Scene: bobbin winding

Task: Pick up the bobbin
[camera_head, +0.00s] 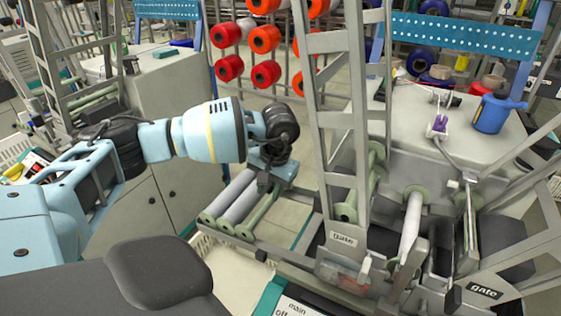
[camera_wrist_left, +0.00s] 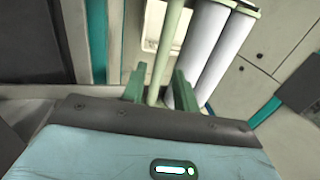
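A slim pale green bobbin (camera_head: 262,212) lies at the right end of a row in a rack, beside two thicker grey-white wound bobbins (camera_head: 238,203). My left gripper (camera_head: 268,180) is over the far end of this row; its fingertips are hard to see in the head view. In the left wrist view, its two green fingers (camera_wrist_left: 160,88) are apart. The slim green bobbin (camera_wrist_left: 168,45) runs between them in the picture, with visible gaps on both sides. The white bobbins (camera_wrist_left: 211,48) lie just right of the fingers. My right gripper is not in view.
A winding machine with an upright metal frame (camera_head: 339,150) stands close right of the rack. A blue can (camera_head: 492,114) sits on its top. Orange spools (camera_head: 264,39) hang behind. A grey cabinet (camera_head: 165,140) stands behind my left arm.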

